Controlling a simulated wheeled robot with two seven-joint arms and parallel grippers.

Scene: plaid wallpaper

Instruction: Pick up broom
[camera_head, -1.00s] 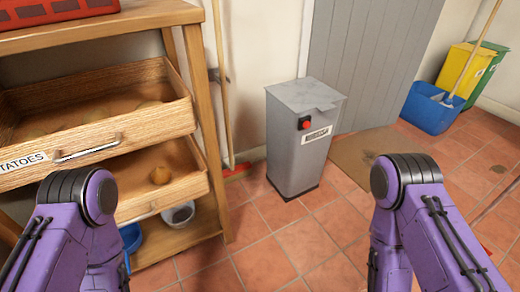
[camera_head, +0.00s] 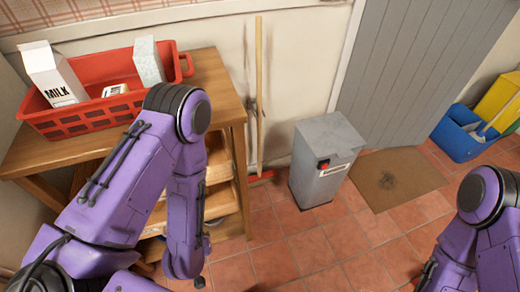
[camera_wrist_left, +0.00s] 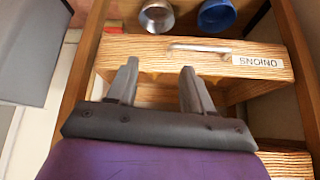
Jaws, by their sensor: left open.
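The broom (camera_head: 259,95) stands upright against the wall between the wooden shelf unit and the grey bin in the head view. It has a long pale wooden handle and a red head (camera_head: 262,177) at floor level. My left arm crosses the shelf unit, left of the broom, and its gripper is hidden in the head view. In the left wrist view the left gripper (camera_wrist_left: 155,85) is open and empty, in front of a wooden drawer labelled ONIONS (camera_wrist_left: 258,61). My right arm shows at the lower right; its gripper is out of view.
A red crate (camera_head: 88,118) with a milk carton (camera_head: 54,78) sits on the shelf unit (camera_head: 215,68). The grey bin (camera_head: 320,165) stands right of the broom. A brown mat (camera_head: 398,181) and a blue bucket (camera_head: 457,137) are farther right. Tiled floor in front is free.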

